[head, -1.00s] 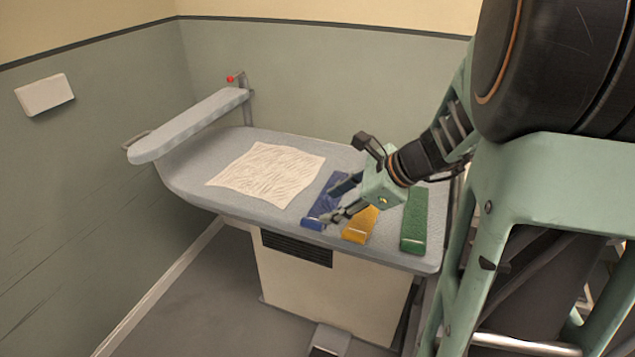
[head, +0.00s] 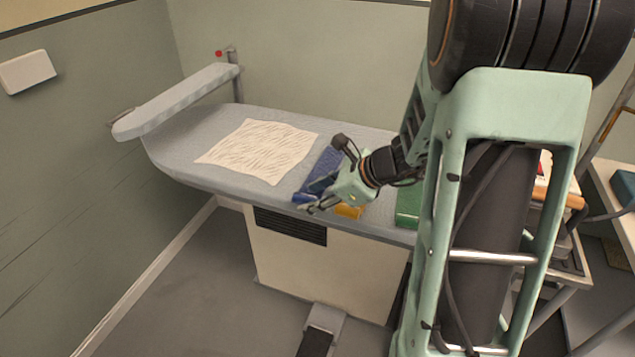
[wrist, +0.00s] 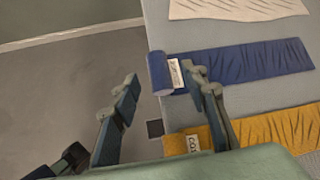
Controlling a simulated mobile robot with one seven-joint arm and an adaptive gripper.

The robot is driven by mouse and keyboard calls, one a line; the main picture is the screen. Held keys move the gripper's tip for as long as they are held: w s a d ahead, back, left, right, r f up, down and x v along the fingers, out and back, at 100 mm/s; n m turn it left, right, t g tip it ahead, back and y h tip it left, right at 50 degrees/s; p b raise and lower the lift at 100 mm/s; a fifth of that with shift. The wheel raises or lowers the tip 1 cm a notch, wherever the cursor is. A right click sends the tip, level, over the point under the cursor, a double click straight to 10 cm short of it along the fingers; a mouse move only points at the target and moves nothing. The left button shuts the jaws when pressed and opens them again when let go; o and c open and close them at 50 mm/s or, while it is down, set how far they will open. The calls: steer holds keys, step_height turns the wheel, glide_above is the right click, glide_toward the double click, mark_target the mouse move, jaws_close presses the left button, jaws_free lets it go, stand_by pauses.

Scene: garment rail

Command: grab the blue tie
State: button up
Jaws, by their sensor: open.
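The blue tie (head: 325,163) lies flat across the ironing table, beside a white cloth. In the wrist view the blue tie (wrist: 250,62) runs right from its folded end, which hangs at the table edge and bears a white tag. My gripper (head: 314,198) is open near this end. In the wrist view the gripper (wrist: 163,77) has its right finger overlapping the tie by the tag and its left finger over the floor, with the folded end appearing between them. I cannot tell the height gap or any contact. My gripper and wrist hide part of the tie in the head view.
A yellow tie (head: 349,211), also tagged in the wrist view (wrist: 250,122), lies close beside the blue one. A green tie (head: 407,207) is farther right, partly behind my arm. The white wrinkled cloth (head: 258,150) lies left on the table (head: 190,165). A padded sleeve arm (head: 180,98) rises at the left.

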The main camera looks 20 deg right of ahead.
steer(key=shift+x, duration=0.75)
steer(key=shift+c, duration=0.5)
jaws_close()
